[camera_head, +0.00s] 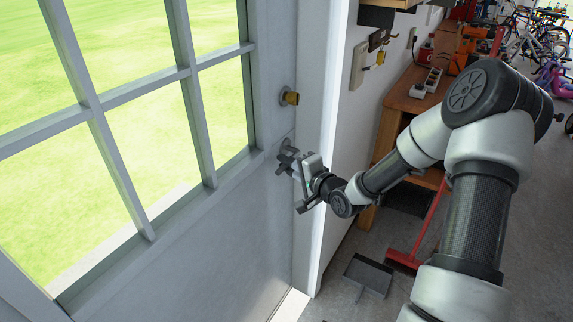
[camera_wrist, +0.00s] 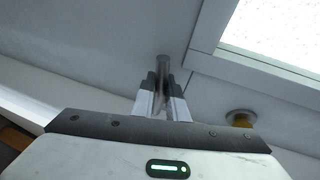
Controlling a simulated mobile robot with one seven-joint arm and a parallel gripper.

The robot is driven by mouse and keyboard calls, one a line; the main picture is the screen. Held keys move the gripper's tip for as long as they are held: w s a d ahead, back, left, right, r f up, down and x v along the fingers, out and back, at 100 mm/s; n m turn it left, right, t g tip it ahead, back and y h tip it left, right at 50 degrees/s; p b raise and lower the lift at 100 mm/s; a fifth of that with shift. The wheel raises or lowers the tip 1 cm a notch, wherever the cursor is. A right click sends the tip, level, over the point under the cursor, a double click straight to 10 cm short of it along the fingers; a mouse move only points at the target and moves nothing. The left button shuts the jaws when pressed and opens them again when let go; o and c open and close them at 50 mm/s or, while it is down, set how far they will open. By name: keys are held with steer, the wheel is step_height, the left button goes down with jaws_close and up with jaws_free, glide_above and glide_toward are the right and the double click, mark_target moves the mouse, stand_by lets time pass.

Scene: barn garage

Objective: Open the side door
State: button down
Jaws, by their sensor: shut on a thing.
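The side door (camera_head: 215,240) is a pale grey-white door with several glass panes in its upper part, filling the left of the head view. Its metal handle (camera_head: 286,146) is near the right edge, below a brass-coloured lock (camera_head: 290,97). My gripper (camera_head: 287,160) is at the handle, reaching in from the right. In the wrist view the two fingers of my gripper (camera_wrist: 162,92) are shut on the metal handle (camera_wrist: 163,66), which sticks out past the fingertips. The lock (camera_wrist: 240,118) shows to the right there. I cannot tell whether the door stands slightly ajar.
The white door frame (camera_head: 328,140) stands just right of the door edge. A wooden workbench (camera_head: 415,95) with tools lies beyond it, with a black dustpan (camera_head: 368,274) and a red-handled broom (camera_head: 404,259) on the floor. Bicycles (camera_head: 530,35) are at the far right.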

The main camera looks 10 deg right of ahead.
mark_target(278, 163)
steer(key=shift+w+d+f+n+t+b, duration=0.15)
steer(key=shift+f+n+t+b, duration=0.95)
steer(key=shift+b, duration=2.3)
steer(key=n+b, duration=0.1)
steer(key=b, duration=0.1)
steer(key=f+n+b, duration=0.1)
steer(key=b, duration=0.1)
steer(key=f+n+t+b, duration=0.1)
steer(key=n+b, duration=0.1)
steer(key=shift+w+d+f+y, duration=0.1)
steer(key=shift+w+d+y, duration=0.2)
steer(key=shift+w+d, duration=0.1)
steer(key=shift+b, duration=0.3)
